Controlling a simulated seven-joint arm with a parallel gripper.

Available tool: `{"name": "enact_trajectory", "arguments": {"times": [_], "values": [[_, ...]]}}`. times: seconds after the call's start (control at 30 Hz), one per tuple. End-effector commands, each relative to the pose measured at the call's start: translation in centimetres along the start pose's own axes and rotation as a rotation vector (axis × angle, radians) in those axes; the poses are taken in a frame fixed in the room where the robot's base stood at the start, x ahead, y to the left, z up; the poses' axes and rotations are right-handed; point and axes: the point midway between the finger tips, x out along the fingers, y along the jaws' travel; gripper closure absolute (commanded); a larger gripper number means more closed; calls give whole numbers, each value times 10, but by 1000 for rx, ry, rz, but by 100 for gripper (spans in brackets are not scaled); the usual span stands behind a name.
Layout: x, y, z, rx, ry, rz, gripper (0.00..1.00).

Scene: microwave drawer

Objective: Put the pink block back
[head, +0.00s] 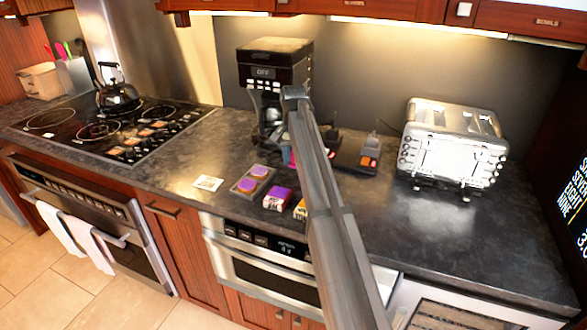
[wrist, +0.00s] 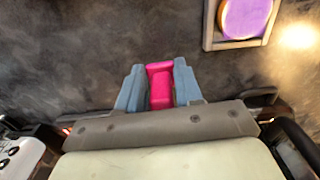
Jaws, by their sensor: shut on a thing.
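The pink block (wrist: 160,84) is held between the two blue-grey fingers of my gripper (wrist: 159,88) in the wrist view. Dark countertop shows behind and around it; I cannot tell the height of the block above the counter. In the head view only a sliver of pink (head: 292,160) shows beside my arm, in front of the coffee maker. My arm hides most of the gripper there.
A small tray (head: 238,190) with two purple round pieces lies on the counter (head: 440,240). Near it are a magenta-purple box (head: 277,199) and a yellow-and-white box (head: 300,210). A coffee maker (head: 274,62) and toaster (head: 453,145) stand behind. The microwave drawer (head: 265,270) is below.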

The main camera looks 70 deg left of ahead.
Motion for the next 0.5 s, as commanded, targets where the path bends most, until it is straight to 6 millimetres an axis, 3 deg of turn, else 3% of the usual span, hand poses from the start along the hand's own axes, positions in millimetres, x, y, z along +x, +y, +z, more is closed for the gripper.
{"name": "enact_trajectory", "arguments": {"times": [0.3,0.5], "values": [[34,0,0,0,-1,0,95],[36,0,0,0,0,0,95]]}}
